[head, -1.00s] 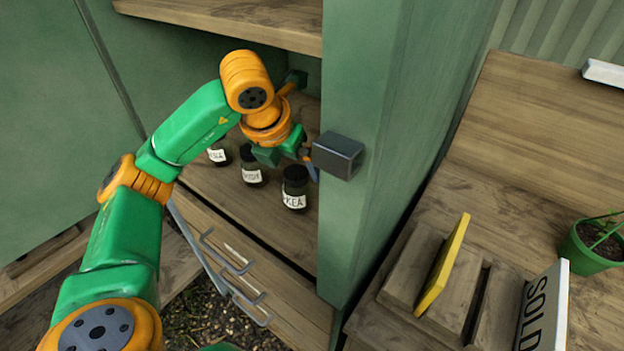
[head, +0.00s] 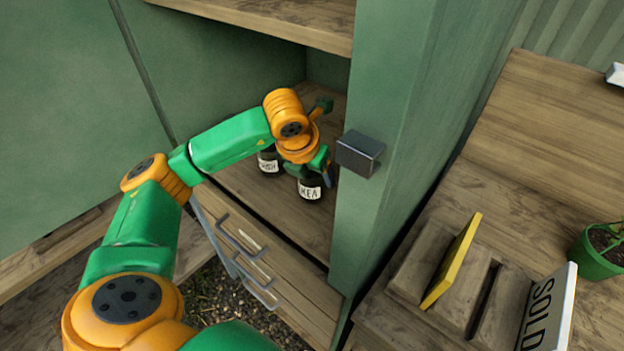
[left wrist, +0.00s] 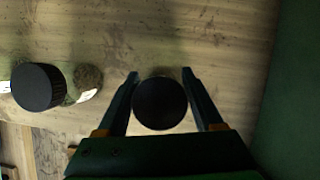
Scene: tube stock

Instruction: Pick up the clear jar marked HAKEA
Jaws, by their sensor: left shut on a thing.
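My left gripper (head: 314,172) is inside the green cabinet, shut on a dark-looking jar (head: 310,188) with a black lid. The jar's white label is partly readable, ending in KEA. It stands upright and appears to be at the shelf; I cannot tell whether it touches it. In the left wrist view its round black lid (left wrist: 160,103) sits between the two fingers (left wrist: 160,75). A second jar (head: 268,160), its label partly covered, stands to the left, close by; its lid also shows in the left wrist view (left wrist: 38,87). My right gripper is not in view.
The cabinet's wooden shelf (head: 265,206) has an upper shelf (head: 270,22) above it. A green side panel (head: 385,90) with a dark block (head: 360,153) stands close right of my gripper. Drawers (head: 245,245) lie below. A workbench with a SOLD sign (head: 545,308) is at right.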

